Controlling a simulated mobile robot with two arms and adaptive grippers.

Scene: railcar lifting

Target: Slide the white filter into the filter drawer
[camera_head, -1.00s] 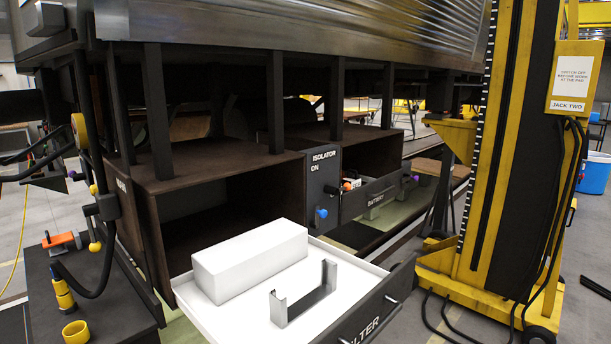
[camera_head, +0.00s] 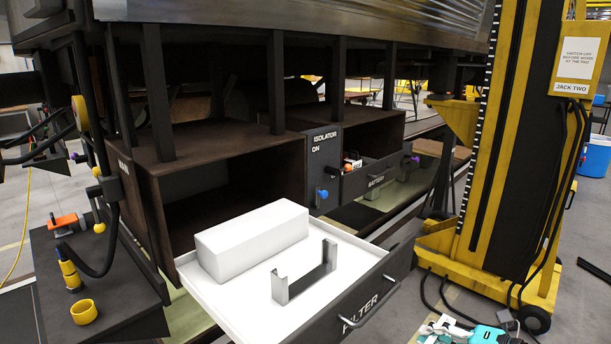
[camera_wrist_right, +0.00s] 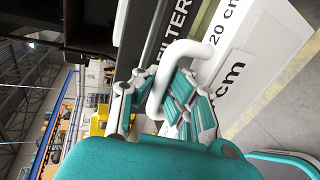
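The white filter (camera_head: 250,240) is a long white block lying in the back left part of the filter drawer, beside an upright grey metal bracket (camera_head: 305,275). The filter drawer (camera_head: 230,305) is pulled out of its dark housing; its dark front is marked FILTER and has a bar handle (camera_head: 370,306). My right gripper (camera_head: 465,331) is at the bottom edge, right of the drawer front. My left gripper is not in view.
A yellow jack (camera_head: 510,150) stands at the right, with black cables on the floor. An isolator panel (camera_head: 324,165) and an open battery drawer (camera_head: 370,180) are behind.

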